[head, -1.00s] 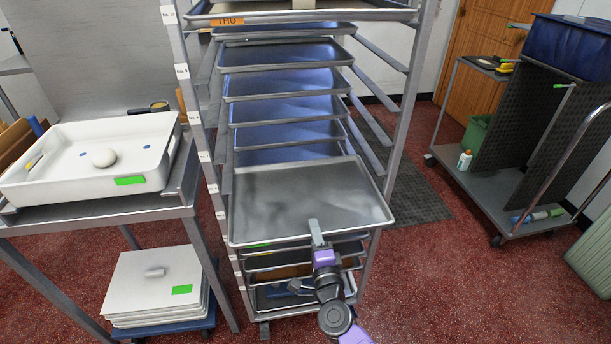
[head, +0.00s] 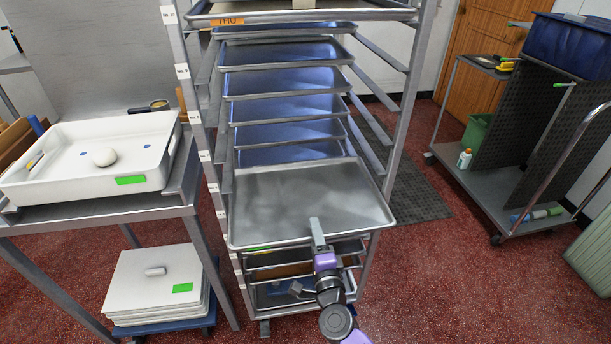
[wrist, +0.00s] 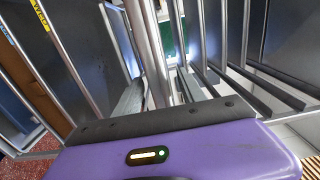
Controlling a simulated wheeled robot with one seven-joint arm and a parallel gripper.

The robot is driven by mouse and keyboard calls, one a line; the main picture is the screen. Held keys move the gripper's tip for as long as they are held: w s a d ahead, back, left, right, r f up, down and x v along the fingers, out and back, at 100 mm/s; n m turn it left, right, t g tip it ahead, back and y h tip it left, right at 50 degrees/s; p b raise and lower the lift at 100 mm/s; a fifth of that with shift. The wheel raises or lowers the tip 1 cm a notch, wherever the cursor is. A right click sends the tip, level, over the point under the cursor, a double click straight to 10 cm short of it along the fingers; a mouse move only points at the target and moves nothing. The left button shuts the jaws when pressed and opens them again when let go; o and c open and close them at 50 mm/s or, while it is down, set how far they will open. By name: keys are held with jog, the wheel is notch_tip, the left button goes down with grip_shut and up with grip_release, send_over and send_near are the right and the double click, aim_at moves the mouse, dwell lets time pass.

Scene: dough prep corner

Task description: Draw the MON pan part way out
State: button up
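A grey sheet pan (head: 300,200) juts out of the rack toward me, above the lower pans, and looks empty. No MON label is readable on it. My gripper (head: 317,233) is at its front rim, right of the middle, with one finger showing over the rim. In the wrist view, my gripper's fingers (wrist: 158,95) lie on either side of a grey metal edge, which looks like the pan's rim, and seem shut on it. The rack (head: 205,157) still supports the pan's back part.
A pan with an orange THU label (head: 227,21) sits higher up. Several pans fill the slots between, and more lie below. A table with a white tub (head: 90,185) stands left, a cart (head: 470,185) right.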

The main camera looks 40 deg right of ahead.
jog(key=shift+s, duration=0.15)
jog(key=p+v, duration=0.1)
jog(key=v, duration=0.6)
jog(key=shift+s+a, duration=0.25)
jog(key=shift+s, duration=0.05)
dwell(0.4)
jog(key=shift+a, duration=0.1)
dwell(0.8)
jog(key=s+a+r+n+t+y, duration=0.3)
jog(key=s+a+r+n+y, duration=0.25)
jog(key=a+r+n, duration=0.5)
jog(key=s+a+r+n+g+y, duration=0.1)
jog(key=s+a+n+y, duration=0.1)
jog(key=s+n, duration=0.5)
jog(key=s+a+r+n+g+y, duration=0.2)
jog(key=s+n, duration=0.5)
jog(key=s, duration=0.7)
jog(key=shift+s+a, duration=0.25)
jog(key=shift+a, duration=0.45)
